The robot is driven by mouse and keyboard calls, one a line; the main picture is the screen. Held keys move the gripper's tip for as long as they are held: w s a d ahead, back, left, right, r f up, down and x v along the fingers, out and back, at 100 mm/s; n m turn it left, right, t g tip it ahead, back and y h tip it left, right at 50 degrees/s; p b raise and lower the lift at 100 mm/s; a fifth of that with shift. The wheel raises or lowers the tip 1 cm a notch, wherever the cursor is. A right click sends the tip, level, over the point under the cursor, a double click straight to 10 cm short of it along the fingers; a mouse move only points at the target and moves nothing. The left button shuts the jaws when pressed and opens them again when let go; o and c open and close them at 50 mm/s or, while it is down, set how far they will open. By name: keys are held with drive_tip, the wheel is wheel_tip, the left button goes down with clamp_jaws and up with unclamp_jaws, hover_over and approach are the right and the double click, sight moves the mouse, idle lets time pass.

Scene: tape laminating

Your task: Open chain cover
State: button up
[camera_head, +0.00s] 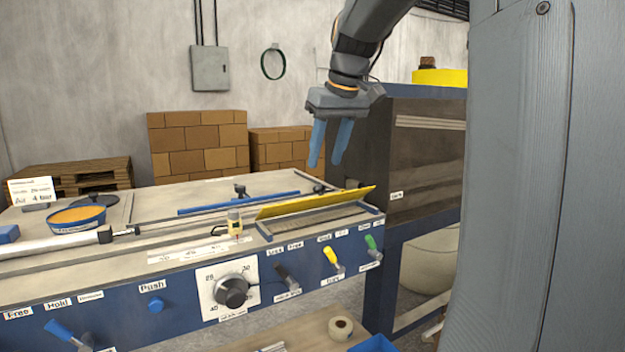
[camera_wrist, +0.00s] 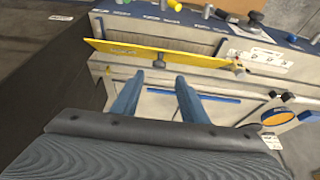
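The chain cover is a long yellow plate (camera_head: 316,202) on the machine's table, tilted up along one long edge with a ribbed recess (camera_head: 318,220) showing in front of it. In the wrist view the yellow cover (camera_wrist: 150,52) runs across the upper part, beyond my fingertips. My gripper (camera_head: 328,162) hangs above and behind the cover, fingers pointing down, apart from it. Its two blue fingers (camera_wrist: 159,84) are spread with nothing between them.
A dark machine housing (camera_head: 420,150) stands right of the cover. The front panel has a dial (camera_head: 231,291), a yellow lever (camera_head: 332,257) and a green lever (camera_head: 371,244). A blue bar (camera_head: 238,202) lies behind the cover. A small yellow-topped fitting (camera_head: 234,222) stands left of it.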

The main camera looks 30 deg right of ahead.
drive_tip(key=p+x, duration=0.1)
drive_tip(key=x, duration=0.6)
drive_tip(key=shift+w+d+f+p, duration=0.1)
drive_tip(key=shift+f+p, duration=0.1)
drive_tip(key=shift+p, duration=0.1)
clamp_jaws()
